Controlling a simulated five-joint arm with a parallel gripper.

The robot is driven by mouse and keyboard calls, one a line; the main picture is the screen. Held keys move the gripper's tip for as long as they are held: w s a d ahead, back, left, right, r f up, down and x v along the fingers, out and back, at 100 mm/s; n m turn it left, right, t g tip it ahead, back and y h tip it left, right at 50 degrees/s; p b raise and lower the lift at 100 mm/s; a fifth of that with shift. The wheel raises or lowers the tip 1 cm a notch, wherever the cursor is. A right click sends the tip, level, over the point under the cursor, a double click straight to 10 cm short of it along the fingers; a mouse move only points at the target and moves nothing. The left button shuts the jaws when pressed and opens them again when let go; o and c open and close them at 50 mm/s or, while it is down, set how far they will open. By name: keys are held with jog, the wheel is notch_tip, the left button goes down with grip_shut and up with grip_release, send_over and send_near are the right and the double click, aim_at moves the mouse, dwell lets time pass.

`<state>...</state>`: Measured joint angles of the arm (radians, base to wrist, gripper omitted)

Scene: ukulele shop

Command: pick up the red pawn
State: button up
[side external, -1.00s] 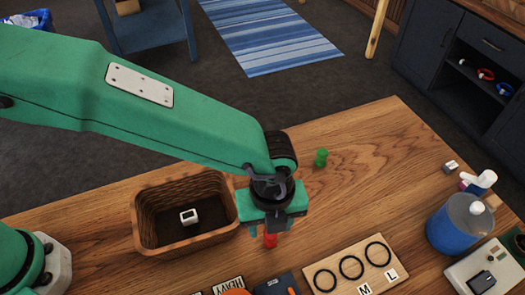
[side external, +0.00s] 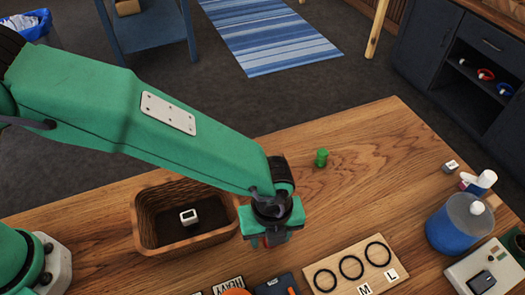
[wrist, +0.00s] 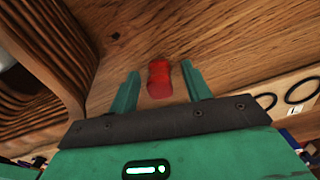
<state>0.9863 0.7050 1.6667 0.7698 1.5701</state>
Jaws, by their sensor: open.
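The red pawn (wrist: 159,79) stands on the wooden table and shows in the wrist view between the two fingers of my gripper (wrist: 161,88). The fingers are open, with a gap on each side of the pawn. In the side view my gripper (side external: 268,240) is low over the table, right of the basket, and hides most of the pawn. Only a little red shows there at the fingers. A green pawn-like piece (side external: 321,158) stands farther back on the table, apart from my gripper.
A wicker basket (side external: 150,252) holding a small white device (side external: 188,217) is close on the left. A board with black rings (side external: 330,288) lies at the front right. The table's back right is mostly clear.

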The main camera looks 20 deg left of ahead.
jog(key=c, duration=1)
jog(key=shift+r, duration=0.1)
jog(key=shift+c, duration=0.2)
jog(key=shift+r, duration=4.95)
